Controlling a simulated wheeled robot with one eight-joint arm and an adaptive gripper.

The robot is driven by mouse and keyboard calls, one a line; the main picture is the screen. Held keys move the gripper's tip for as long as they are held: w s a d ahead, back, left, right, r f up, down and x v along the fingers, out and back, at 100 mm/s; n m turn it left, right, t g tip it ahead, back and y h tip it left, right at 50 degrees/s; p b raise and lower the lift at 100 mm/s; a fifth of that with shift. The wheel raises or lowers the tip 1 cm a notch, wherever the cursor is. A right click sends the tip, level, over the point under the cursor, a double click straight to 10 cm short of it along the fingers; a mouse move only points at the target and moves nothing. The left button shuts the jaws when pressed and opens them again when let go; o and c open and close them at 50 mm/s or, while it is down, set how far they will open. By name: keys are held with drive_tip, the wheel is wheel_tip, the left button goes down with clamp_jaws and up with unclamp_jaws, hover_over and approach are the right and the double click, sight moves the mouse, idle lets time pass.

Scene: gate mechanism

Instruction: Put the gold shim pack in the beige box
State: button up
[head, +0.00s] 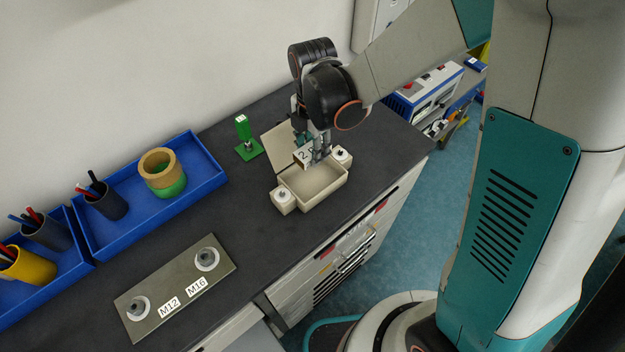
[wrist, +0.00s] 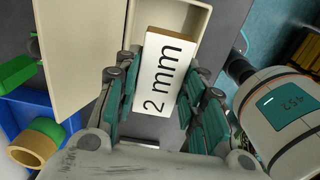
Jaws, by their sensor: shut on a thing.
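The gold shim pack (wrist: 166,75) is a flat block with a white "2 mm" label and gold-brown edges. My gripper (wrist: 160,98) is shut on it, with the teal fingers at its two long sides. In the head view the pack (head: 303,156) shows partly below my gripper (head: 314,148), at the back part of the open beige box (head: 322,196). The box also shows in the wrist view (wrist: 200,16), beyond the pack's far end. I cannot tell whether the pack touches the box. The box's lid (head: 283,140) stands open behind it.
A green stand (head: 247,146) is left of the lid. A blue tray (head: 202,185) holds a gold-and-green ring stack and a pen cup. A metal M12/M16 plate (head: 180,285) lies near the front.

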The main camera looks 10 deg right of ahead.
sight(313, 182)
wheel_tip(313, 182, down, 12)
drive_tip(key=b, duration=0.6)
drive_tip(key=shift+f+b, duration=0.2)
drive_tip(key=shift+b, duration=0.2)
drive_tip(key=o, duration=1)
drive_tip(key=shift+r, duration=0.1)
wheel_tip(313, 182, up, 12)
drive_tip(key=shift+r+p, duration=0.1)
drive_tip(key=shift+p, duration=0.85)
